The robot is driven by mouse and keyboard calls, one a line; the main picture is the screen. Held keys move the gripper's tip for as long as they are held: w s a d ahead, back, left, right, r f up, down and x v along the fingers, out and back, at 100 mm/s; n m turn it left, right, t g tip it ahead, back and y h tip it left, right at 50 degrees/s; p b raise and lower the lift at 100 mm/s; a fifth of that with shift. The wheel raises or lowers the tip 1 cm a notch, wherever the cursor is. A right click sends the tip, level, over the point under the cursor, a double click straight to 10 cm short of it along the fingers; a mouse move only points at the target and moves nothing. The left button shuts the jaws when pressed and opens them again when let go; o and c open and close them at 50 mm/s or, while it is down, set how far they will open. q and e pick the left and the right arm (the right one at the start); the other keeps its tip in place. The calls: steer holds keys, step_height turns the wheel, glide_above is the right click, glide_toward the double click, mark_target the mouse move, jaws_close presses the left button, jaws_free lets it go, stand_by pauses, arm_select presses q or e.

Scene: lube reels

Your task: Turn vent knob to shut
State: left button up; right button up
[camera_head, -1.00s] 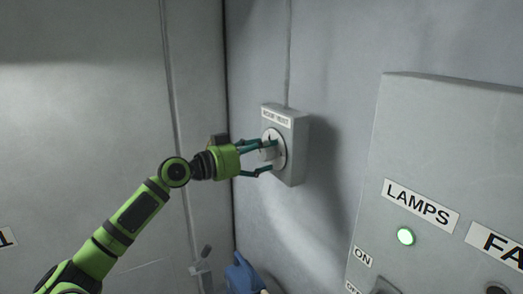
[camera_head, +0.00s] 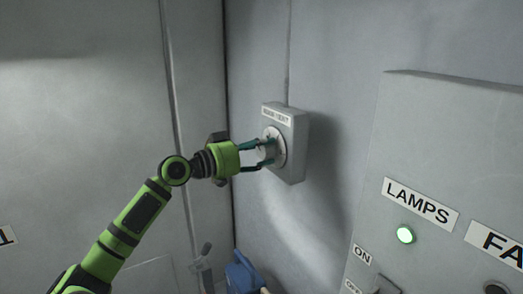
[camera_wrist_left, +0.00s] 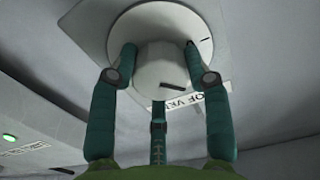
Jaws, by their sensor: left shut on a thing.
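The vent knob (camera_head: 264,155) is a pale round knob on a white dial plate (camera_head: 280,146), set on a grey box (camera_head: 294,168) on the wall. The label above it is too small to read fully in the head view. My left gripper (camera_head: 266,152) is shut on the knob, its green fingers around the knob's side. In the left wrist view the knob (camera_wrist_left: 160,72) sits between the fingers, with a dark line on its face toward the lower right. A dark mark shows on the dial plate's upper right. My right gripper is not in view.
A grey panel (camera_head: 440,140) stands at right with a LAMPS label (camera_head: 420,204), a lit green lamp (camera_head: 405,235) and an ON label (camera_head: 362,255). A blue object (camera_head: 242,273) is low beside the wall corner.

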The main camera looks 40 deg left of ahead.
arm_select(q)
steer(key=n, duration=0.3)
steer(key=n+p, duration=0.1)
steer(key=shift+r+n, duration=0.25)
steer(key=shift+n, duration=0.15)
steer(key=n+p, duration=0.1)
steer(key=n, duration=0.3)
steer(key=shift+a+p, duration=0.1)
steer(key=shift+p, duration=0.2)
steer(key=shift+n, duration=0.3)
steer(key=o, duration=1.2)
steer(key=shift+c, duration=0.2)
steer(key=shift+f, duration=0.1)
steer(key=shift+s+f, duration=0.1)
steer(key=shift+s, duration=0.25)
steer(key=v, duration=1.1)
steer(key=shift+s, duration=0.15)
